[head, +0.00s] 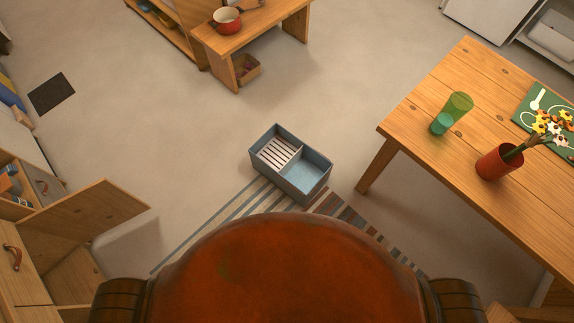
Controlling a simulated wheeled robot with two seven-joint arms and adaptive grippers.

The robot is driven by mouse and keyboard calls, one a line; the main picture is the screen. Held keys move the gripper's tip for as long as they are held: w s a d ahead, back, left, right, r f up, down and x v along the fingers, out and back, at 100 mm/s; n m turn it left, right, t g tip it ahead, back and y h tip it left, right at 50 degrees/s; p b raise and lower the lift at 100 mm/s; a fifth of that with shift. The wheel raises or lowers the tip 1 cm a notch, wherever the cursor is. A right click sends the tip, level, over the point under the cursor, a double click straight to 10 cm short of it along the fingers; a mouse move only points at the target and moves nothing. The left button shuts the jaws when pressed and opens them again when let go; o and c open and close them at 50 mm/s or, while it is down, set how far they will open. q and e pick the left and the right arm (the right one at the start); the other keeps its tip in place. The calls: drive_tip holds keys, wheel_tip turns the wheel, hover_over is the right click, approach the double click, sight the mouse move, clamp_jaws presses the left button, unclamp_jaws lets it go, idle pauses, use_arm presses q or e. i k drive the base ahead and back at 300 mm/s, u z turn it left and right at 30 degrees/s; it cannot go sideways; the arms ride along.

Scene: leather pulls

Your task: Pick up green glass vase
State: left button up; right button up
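The green glass vase (459,104) is see-through and stands on the wooden table (420,110) at the right, near the table's left edge. A smaller teal cup-like piece (440,125) shows at its lower left. I cannot tell whether the two touch or are one thing. Neither of my grippers is in the head view.
A blue-grey divided box (310,188) sits on the floor by a striped rug (232,212). An open cabinet door (85,210) juts out left. The floor between box and table is clear.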

sight(459, 103)
drive_tip(key=u, duration=2.25)
drive_tip(key=k, duration=1.05)
drive_tip(key=z, duration=2.1)
